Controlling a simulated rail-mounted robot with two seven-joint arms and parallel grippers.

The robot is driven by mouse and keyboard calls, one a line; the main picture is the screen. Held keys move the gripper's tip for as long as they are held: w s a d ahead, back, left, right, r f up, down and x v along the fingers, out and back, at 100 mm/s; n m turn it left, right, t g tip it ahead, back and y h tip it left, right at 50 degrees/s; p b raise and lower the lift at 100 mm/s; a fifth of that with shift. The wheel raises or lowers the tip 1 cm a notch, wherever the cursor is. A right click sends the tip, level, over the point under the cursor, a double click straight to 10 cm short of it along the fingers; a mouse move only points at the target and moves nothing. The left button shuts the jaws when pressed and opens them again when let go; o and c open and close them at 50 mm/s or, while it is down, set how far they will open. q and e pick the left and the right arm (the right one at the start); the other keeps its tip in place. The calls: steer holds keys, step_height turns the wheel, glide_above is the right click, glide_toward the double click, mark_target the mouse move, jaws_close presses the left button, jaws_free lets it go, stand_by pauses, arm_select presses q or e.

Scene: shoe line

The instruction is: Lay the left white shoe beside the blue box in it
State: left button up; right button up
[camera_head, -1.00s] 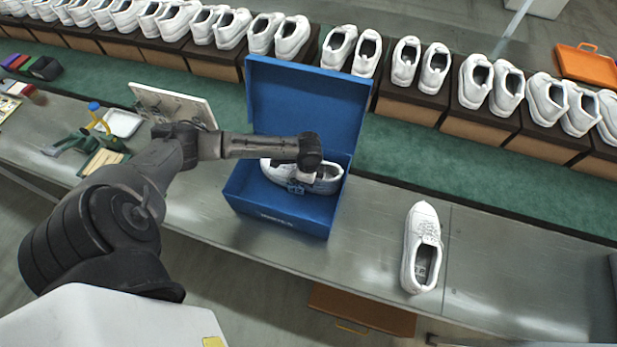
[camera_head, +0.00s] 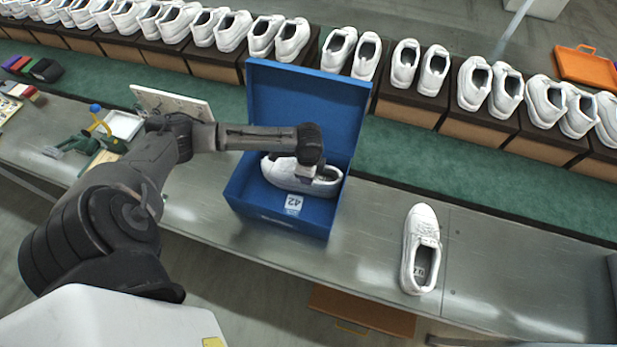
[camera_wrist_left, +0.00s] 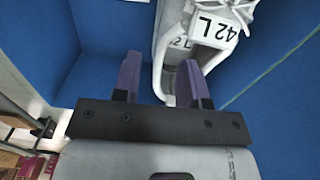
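The open blue box (camera_head: 232,190) stands on the grey bench with its lid raised at the back. A white shoe (camera_head: 285,176) lies inside it, lengthwise from left to right. My left gripper (camera_head: 308,172) is low over this shoe's right part and hides some of it. In the left wrist view, the purple fingers (camera_wrist_left: 160,82) are apart, with the shoe's side (camera_wrist_left: 163,45) between them and a blue gap by the left finger. A "42 L" label (camera_wrist_left: 211,30) shows inside the shoe. Another white shoe (camera_head: 411,225) lies on the bench, right of the box. My right gripper is out of view.
A white board (camera_head: 172,103), tools and a white tray (camera_head: 126,124) are left of the box. Behind the bench runs a green strip (camera_head: 440,170), then a row of white shoe pairs on boxes. The bench's far right (camera_head: 520,270) is clear.

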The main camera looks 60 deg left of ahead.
arm_select(q)
step_height(320, 180, up, 9)
steer(key=shift+p, duration=0.45)
